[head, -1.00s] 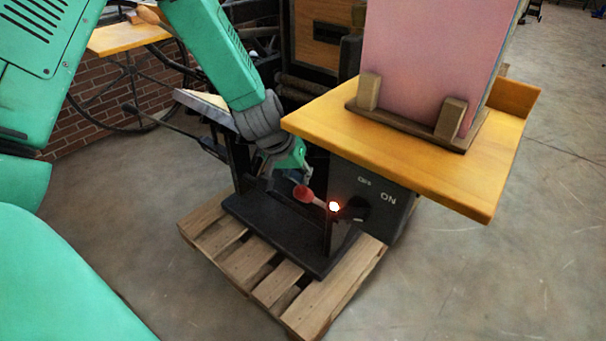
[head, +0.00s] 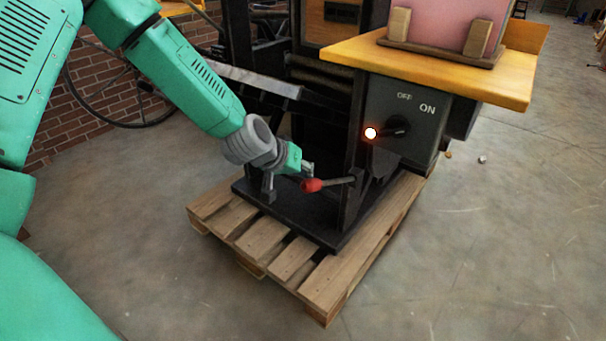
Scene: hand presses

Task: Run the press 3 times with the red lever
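The red lever knob (head: 312,185) sits at the end of a short metal rod on the dark press (head: 352,195). The rod runs nearly level, with the knob slightly lower than its other end. My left gripper (head: 288,177) is just above and left of the knob. Its fingers look spread, one toward the knob and one pointing down; I cannot tell whether it touches the knob. A grey box on the press carries ON and OFF marks, a dark switch handle (head: 396,129) pointing toward the right, and a glowing light (head: 371,133). My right gripper is not in view.
The press stands on a wooden pallet (head: 335,285). A yellow-orange wooden table (head: 430,72) juts out above the switch box, holding a pink stack (head: 455,22). A spoked wheel (head: 125,118) and brick wall are at left. The concrete floor at right is mostly clear.

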